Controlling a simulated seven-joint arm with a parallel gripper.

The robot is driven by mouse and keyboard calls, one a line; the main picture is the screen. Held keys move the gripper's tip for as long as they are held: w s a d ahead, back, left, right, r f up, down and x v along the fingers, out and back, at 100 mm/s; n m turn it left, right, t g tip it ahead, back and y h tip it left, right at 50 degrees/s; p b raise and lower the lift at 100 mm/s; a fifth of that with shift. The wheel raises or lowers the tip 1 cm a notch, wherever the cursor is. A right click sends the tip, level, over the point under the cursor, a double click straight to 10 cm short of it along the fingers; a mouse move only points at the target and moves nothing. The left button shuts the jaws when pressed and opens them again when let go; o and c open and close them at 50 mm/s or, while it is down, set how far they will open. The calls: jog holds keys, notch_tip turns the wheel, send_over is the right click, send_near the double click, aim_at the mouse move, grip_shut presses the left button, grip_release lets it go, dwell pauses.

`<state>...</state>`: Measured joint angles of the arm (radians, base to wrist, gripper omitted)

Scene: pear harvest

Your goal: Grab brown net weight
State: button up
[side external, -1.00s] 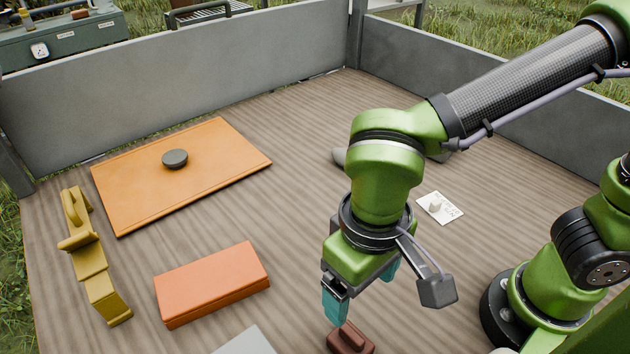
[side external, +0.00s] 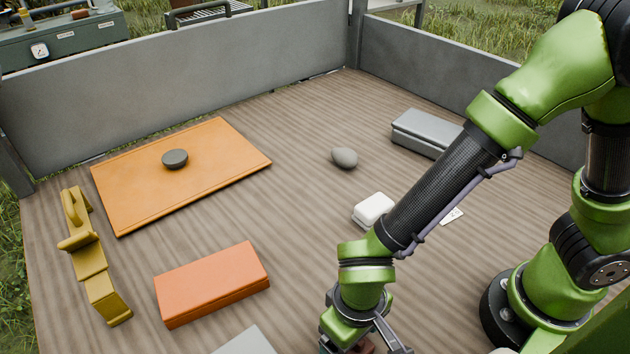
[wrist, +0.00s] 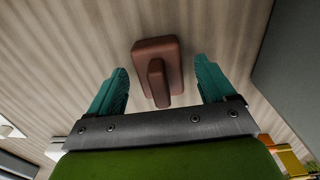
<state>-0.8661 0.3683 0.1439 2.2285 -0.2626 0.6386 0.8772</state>
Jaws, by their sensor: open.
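The brown net weight (wrist: 157,62) is a reddish-brown block with a raised bar on top. In the wrist view it sits on the wooden surface between the two teal fingers of my open gripper (wrist: 160,88). A gap shows on each side between the weight and the fingers. In the side external view only a bit of the brown weight (side external: 366,346) shows at the bottom edge, mostly hidden by my gripper and cut off by the frame.
An orange block (side external: 212,284) and a yellow bracket-like piece (side external: 92,258) stand to the left. A grey stone (side external: 344,158), a white box (side external: 373,209) and a grey case (side external: 425,132) lie farther back. Grey walls (side external: 200,95) edge the table.

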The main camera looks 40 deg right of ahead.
jog(key=shift+f, duration=0.3)
jog(key=c, duration=1.4)
jog(key=shift+r, duration=0.15)
